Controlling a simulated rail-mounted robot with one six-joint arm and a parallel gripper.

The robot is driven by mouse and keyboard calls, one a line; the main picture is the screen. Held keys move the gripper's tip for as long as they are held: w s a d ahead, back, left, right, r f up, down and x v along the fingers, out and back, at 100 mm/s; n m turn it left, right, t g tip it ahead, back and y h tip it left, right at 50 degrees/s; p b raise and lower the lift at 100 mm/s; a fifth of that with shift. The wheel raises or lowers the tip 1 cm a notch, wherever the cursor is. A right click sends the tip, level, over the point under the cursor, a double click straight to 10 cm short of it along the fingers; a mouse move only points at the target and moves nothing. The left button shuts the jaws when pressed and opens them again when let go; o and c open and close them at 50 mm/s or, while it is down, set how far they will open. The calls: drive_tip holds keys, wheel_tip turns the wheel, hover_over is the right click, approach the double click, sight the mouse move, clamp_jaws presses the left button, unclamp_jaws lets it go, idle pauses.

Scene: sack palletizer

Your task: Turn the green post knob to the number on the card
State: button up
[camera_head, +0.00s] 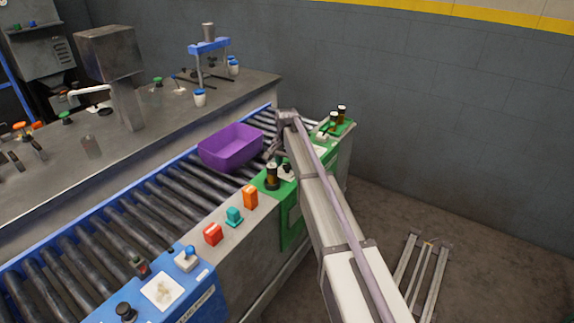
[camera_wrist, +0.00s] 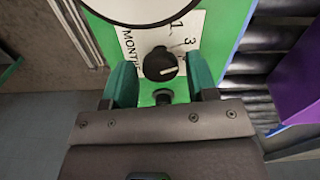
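In the wrist view a black round knob (camera_wrist: 159,65) with a short white pointer mark sits on a white dial plate (camera_wrist: 137,40) on a green panel (camera_wrist: 236,22). The pointer mark is toward the knob's lower right. My gripper (camera_wrist: 161,68) is open, its teal fingers on either side of the knob with small gaps visible. In the head view my gripper (camera_head: 272,150) is near the green post (camera_head: 293,222), mostly hidden by my arm. I cannot identify the card with its number.
A purple bin (camera_head: 231,148) stands on the roller conveyor (camera_head: 178,192) and also shows at the right of the wrist view (camera_wrist: 297,85). Red (camera_head: 213,234), teal (camera_head: 234,216) and orange (camera_head: 250,197) pieces line the ledge. A blue station (camera_head: 190,300) is nearer. A pallet frame (camera_head: 425,270) lies on the floor.

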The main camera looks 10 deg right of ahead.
drive_tip(key=c, duration=0.7)
drive_tip(key=shift+n, duration=0.3)
drive_tip(key=n, duration=0.3)
drive_tip(key=shift+d+n, duration=0.1)
drive_tip(key=shift+n, duration=2)
drive_tip(key=o, duration=0.9)
drive_tip(key=shift+o, duration=0.2)
